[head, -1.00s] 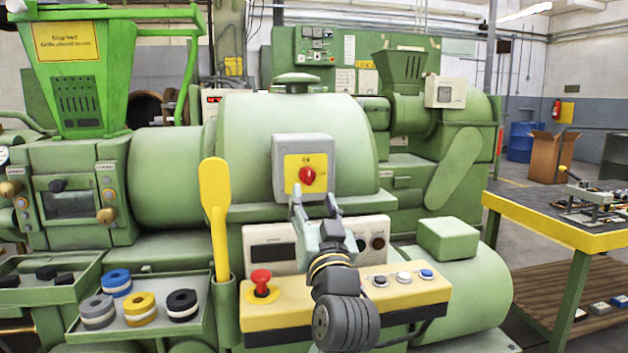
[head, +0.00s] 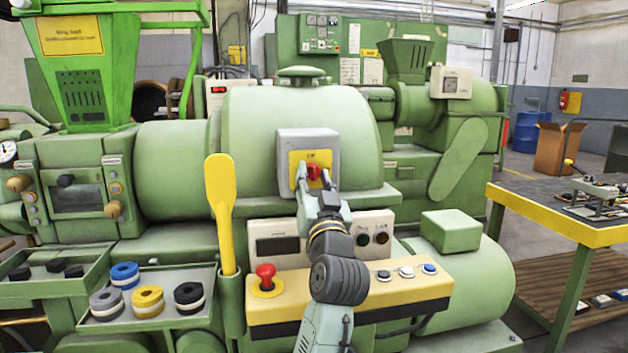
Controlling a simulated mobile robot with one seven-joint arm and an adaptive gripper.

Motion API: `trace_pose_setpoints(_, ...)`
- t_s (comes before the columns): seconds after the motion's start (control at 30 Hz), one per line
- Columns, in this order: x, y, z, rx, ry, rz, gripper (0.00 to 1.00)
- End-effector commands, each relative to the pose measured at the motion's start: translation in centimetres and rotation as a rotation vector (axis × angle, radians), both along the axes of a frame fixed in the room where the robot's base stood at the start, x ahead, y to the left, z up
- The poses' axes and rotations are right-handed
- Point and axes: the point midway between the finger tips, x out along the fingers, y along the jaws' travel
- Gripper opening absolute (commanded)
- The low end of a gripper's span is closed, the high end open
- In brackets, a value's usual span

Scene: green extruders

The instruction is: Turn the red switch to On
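The red switch (head: 313,171) is a rotary knob on a yellow plate, on the front of a grey box (head: 331,139). The box is fixed to the green rounded machine housing. Some lettering shows above the knob, but it is too small to read surely. My gripper (head: 314,178) is at the knob, with one finger on each side of it and the fingers pointing up at the plate. The knob's lower part is partly hidden by the gripper. I cannot tell whether the fingers touch the knob or how it is turned.
Below is a yellow panel (head: 415,290) with a red mushroom button (head: 265,275) and several small buttons. A yellow paddle (head: 219,190) stands upright to the left. A tray (head: 100,322) holds tape rolls. A workbench (head: 560,231) stands at the right.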

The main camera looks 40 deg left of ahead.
Motion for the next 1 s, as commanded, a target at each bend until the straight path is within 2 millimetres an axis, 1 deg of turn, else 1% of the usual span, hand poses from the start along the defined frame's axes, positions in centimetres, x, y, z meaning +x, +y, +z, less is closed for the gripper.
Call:
trace_pose_setpoints(0.03,-0.01,-0.01,0.0,0.0,0.0,0.0,0.27)
trace_pose_setpoints(0.07,-0.01,-0.01,0.0,0.0,0.0,0.0,0.25)
trace_pose_setpoints(0.43,-0.01,0.0,-0.01,0.0,0.0,0.0,0.0)
trace_pose_setpoints(0.73,-0.05,0.04,0.0,0.018,0.022,0.0,0.0)
trace_pose_setpoints(1.0,-0.24,0.23,0.07,0.114,0.134,0.002,0.0)
